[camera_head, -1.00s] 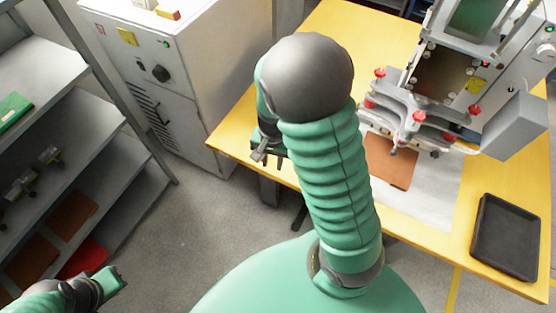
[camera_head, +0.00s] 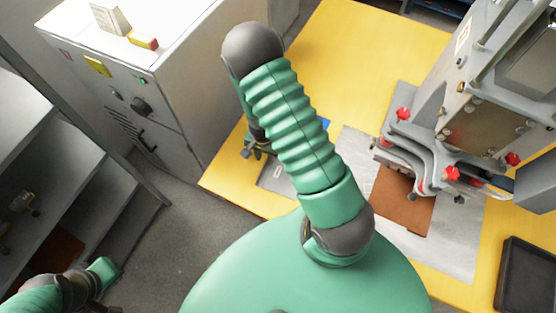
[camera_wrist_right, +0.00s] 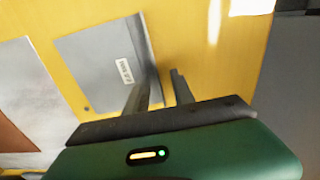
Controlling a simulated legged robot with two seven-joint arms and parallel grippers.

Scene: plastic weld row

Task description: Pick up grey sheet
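The grey sheet (camera_head: 278,183) lies on the yellow table near its front left edge, partly covered by my right arm. In the right wrist view the grey sheet (camera_wrist_right: 92,75) lies flat, with a small white label on it. My right gripper (camera_head: 256,151) is over the table beside the sheet. In the right wrist view my right gripper (camera_wrist_right: 163,78) has its fingers apart with a gap between them, near the sheet's right edge. Whether a finger touches the sheet is unclear. My left gripper (camera_head: 106,270) is far from it at lower left; its fingers are not clear.
A brown sheet (camera_head: 402,205) lies on a light grey plate (camera_head: 458,235) below the welding machine (camera_head: 470,120). A black tray (camera_head: 527,280) is at the right. A white cabinet (camera_head: 180,70) stands left of the table (camera_head: 370,50), and shelves (camera_head: 60,150) at far left.

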